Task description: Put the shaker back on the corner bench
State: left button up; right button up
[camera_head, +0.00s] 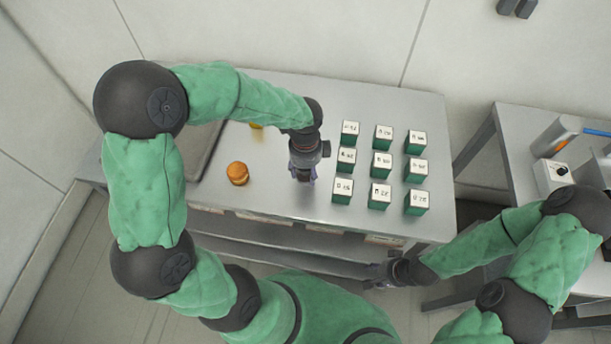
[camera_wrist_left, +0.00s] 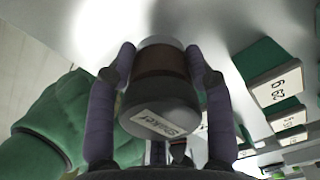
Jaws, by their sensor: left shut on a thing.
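The shaker (camera_wrist_left: 160,95) shows in the left wrist view as a dark cylinder with a brown band, a pale far end and a label reading "Shaker". My left gripper (camera_wrist_left: 160,80) is shut on it, one finger on each side. In the head view my left gripper (camera_head: 303,178) points down over the grey bench (camera_head: 285,205), left of the boxes; the shaker is hidden there by the gripper. I cannot tell whether the shaker touches the bench. My right gripper (camera_head: 378,276) is low, in front of the bench's edge; its fingers are too dark to read.
Several green boxes with white labelled tops (camera_head: 381,163) stand in rows right of my left gripper. An orange round object (camera_head: 237,173) sits to its left, and a yellow thing (camera_head: 256,126) is partly hidden behind my arm. A second table (camera_head: 513,135) with devices stands right.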

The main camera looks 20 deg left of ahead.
aim_at(306, 176)
pick_arm(q)
jog(key=shift+w+a+f, duration=0.1)
jog(key=shift+w+f, duration=0.1)
jog(key=shift+f, duration=0.2)
jog(key=shift+w+f+b, duration=0.1)
jog(key=shift+f+b, duration=0.6)
jog(key=shift+f, duration=0.8)
jog(key=shift+f, duration=0.1)
jog(key=o, duration=1.2)
jog(key=shift+o, duration=0.2)
notch_tip(306, 176, up, 12)
jog(key=p, duration=0.3)
jog(key=shift+p, duration=0.3)
